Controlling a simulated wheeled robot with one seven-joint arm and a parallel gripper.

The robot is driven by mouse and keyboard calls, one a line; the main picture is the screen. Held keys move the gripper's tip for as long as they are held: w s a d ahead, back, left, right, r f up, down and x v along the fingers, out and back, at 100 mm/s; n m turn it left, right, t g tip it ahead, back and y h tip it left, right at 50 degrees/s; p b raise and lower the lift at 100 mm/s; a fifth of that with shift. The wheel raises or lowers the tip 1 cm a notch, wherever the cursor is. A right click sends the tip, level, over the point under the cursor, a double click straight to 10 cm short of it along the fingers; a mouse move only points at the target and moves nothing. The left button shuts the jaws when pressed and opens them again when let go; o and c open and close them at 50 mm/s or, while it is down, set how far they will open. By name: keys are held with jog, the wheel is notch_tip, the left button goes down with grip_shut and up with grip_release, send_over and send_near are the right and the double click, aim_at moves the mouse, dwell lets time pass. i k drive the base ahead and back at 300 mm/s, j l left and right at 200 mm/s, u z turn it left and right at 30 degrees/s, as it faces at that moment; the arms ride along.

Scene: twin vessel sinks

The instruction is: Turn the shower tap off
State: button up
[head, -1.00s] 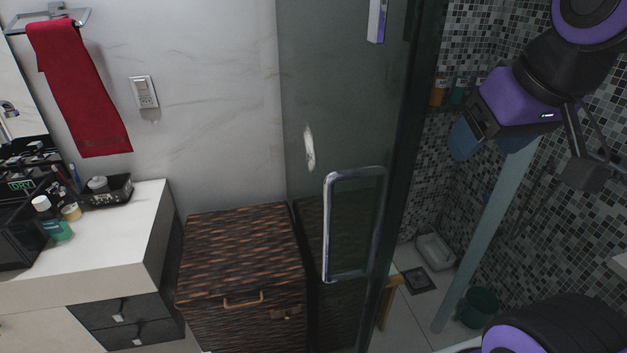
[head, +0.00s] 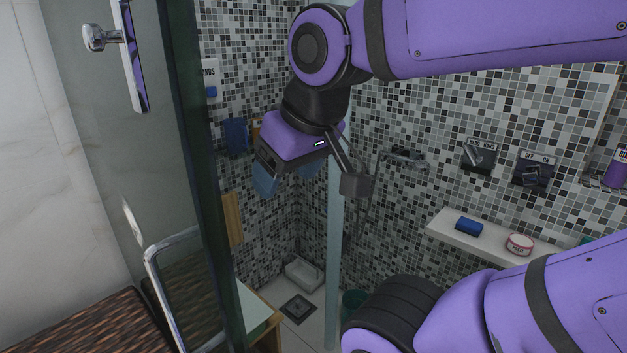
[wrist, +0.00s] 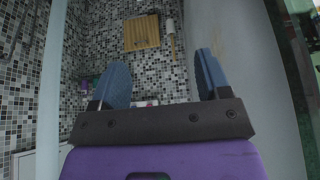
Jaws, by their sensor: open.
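Two dark plates with tap handles are on the mosaic shower wall at the right of the head view. The left tap handle (head: 479,156) and the right tap handle (head: 533,172) each have small lettering above. The lettering is too small to read surely, so I cannot tell which is the shower tap. My gripper (head: 287,180) hangs in the shower opening, well left of both handles and apart from them. It is open and empty. In the wrist view the blue fingers of my gripper (wrist: 162,78) are spread, and neither handle is clearly seen.
A glass door (head: 192,200) with a metal handle (head: 160,285) stands left of my gripper. A pale vertical post (head: 334,250) is close by it. A hand shower (head: 405,158) hangs on the wall. A white shelf (head: 445,228) holds a blue sponge (head: 469,227) and a round tin (head: 519,244).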

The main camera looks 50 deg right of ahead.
aim_at(530, 178)
jog(key=l+z, duration=0.2)
jog(key=l, duration=0.45)
jog(key=z, duration=0.5)
jog(key=j+z, duration=0.2)
jog(key=z, duration=0.2)
jog(key=j+z, duration=0.2)
jog(key=z, duration=0.2)
jog(key=j+z, duration=0.2)
jog(key=z, duration=0.2)
jog(key=k+l+z, duration=0.15)
jog(key=z, duration=0.6)
